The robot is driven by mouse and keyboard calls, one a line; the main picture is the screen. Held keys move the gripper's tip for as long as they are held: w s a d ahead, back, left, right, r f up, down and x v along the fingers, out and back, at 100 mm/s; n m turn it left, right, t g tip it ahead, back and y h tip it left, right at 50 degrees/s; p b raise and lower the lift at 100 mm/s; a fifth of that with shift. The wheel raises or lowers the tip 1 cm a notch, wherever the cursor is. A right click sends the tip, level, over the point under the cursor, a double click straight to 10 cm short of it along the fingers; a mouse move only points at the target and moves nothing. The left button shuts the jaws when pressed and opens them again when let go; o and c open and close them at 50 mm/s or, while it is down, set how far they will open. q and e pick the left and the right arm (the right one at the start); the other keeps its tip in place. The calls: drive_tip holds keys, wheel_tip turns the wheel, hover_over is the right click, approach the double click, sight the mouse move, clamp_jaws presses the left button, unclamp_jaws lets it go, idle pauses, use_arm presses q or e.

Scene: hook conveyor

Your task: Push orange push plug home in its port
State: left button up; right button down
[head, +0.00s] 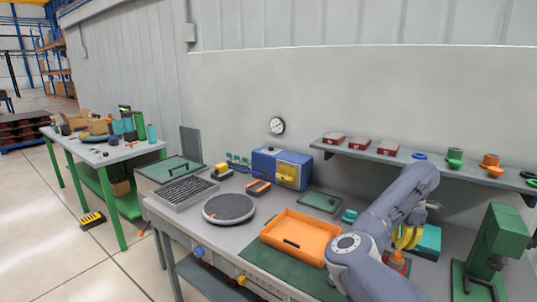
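An orange plug-like piece (490,159) sits on the wall shelf at the right; I cannot tell for sure that it is the push plug. Another orange-red piece (398,258) stands on the bench, partly hidden behind my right arm, below a yellow round part (406,237). No port can be made out clearly. My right gripper (418,216) is over the right part of the bench, near the yellow part, mostly hidden by its own arm. I cannot see its fingertips or whether it holds anything. My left gripper is not in view.
An orange tray (301,237), a round dark turntable (229,208), a blue-and-yellow box (281,168) and a grey slotted tray (182,193) are on the bench. A green press (496,250) stands at the right edge. The shelf (361,151) hangs above the bench.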

sight(399, 253)
drive_tip(key=shift+f, duration=2.05)
idle(1.0)
drive_tip(key=shift+r, duration=3.5)
